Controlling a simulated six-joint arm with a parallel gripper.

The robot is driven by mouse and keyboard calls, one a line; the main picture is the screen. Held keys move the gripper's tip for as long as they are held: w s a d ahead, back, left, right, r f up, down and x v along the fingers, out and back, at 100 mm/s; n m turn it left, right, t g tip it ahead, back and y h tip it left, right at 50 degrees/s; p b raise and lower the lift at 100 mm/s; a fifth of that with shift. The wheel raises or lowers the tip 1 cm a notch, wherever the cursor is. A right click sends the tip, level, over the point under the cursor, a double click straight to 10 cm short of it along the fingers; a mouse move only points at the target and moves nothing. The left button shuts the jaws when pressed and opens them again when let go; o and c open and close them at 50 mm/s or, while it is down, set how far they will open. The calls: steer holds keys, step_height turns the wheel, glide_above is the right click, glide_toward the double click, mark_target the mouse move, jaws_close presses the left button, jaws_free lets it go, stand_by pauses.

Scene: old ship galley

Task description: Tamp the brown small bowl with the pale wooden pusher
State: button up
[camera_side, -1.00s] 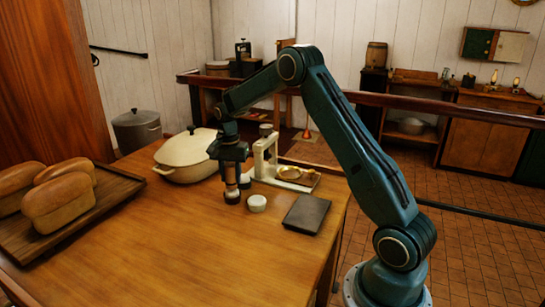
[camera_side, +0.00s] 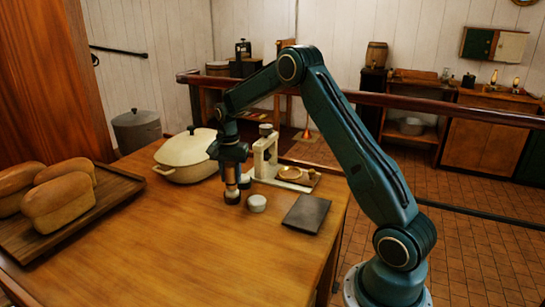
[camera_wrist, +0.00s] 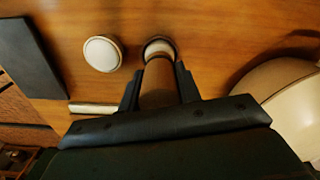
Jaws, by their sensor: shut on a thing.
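My gripper (camera_side: 231,176) points down over the table and is shut on the pale wooden pusher (camera_wrist: 158,85), which stands upright. The brown small bowl (camera_side: 232,198) is on the table directly below it. In the wrist view, the dark rim of the bowl (camera_wrist: 148,44) shows around the pusher's far end, with a pale patch inside. The pusher's lower end is at the bowl, but I cannot tell whether it touches the bottom. The gripper fingers hide part of the pusher.
A white round pot (camera_side: 257,203) stands close to the right of the bowl. A dark slab (camera_side: 306,213) lies farther right. A cream lidded casserole (camera_side: 185,158) is behind left, and a pale press stand (camera_side: 262,160) behind right. Bread loaves (camera_side: 57,203) lie on a tray at left. The front table is clear.

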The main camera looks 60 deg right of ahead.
mark_target(230, 165)
steer(key=shift+f, duration=1.1)
stand_by(1.7)
steer(key=shift+r, duration=0.1)
stand_by(0.4)
steer(key=shift+r, duration=3.55)
